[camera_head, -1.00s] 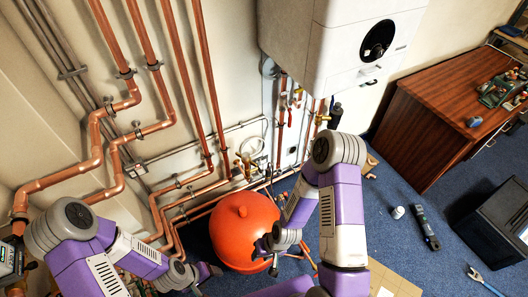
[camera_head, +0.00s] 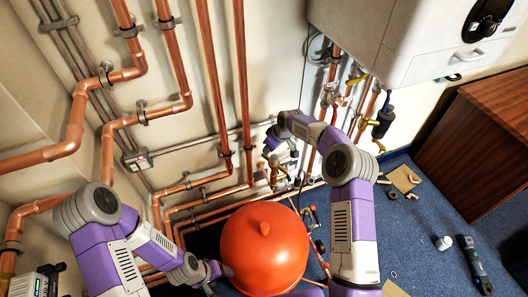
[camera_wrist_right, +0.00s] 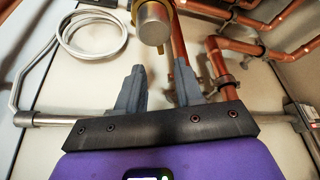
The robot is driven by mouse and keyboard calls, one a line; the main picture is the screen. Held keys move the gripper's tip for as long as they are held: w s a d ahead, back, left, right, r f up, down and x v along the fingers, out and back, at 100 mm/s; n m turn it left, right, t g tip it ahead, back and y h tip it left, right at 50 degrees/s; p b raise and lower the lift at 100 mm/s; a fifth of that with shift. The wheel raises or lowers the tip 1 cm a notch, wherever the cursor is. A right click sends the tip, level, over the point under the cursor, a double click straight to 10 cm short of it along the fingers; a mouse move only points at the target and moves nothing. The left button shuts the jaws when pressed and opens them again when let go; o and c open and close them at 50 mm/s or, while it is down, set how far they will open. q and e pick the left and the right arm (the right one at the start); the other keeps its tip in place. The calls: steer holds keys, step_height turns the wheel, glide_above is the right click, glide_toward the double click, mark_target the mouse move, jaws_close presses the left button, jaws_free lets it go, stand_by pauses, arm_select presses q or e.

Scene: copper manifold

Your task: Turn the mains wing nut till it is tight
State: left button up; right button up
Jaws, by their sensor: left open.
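I cannot pick out the mains wing nut for certain. A brass valve fitting (camera_head: 274,172) stands among the pipes against the wall, just below my right gripper (camera_head: 282,146). In the right wrist view, a grey cylinder with brass parts (camera_wrist_right: 153,24) lies just beyond the fingertips. The two fingers of my right gripper (camera_wrist_right: 160,80) are apart, with nothing held between them. My left gripper (camera_head: 213,275) is low beside the orange vessel, away from the fitting, and its fingers are small and partly hidden.
The round orange vessel (camera_head: 262,250) stands on the blue carpet below the fitting. Copper pipes (camera_head: 215,80) run down the wall at left. A white boiler (camera_head: 410,40) hangs at upper right, near more brass valves (camera_head: 357,78). A wooden desk (camera_head: 480,140) stands at right.

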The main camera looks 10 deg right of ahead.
steer(key=b+x, duration=0.2)
steer(key=x, duration=0.5)
jaws_close()
stand_by(1.4)
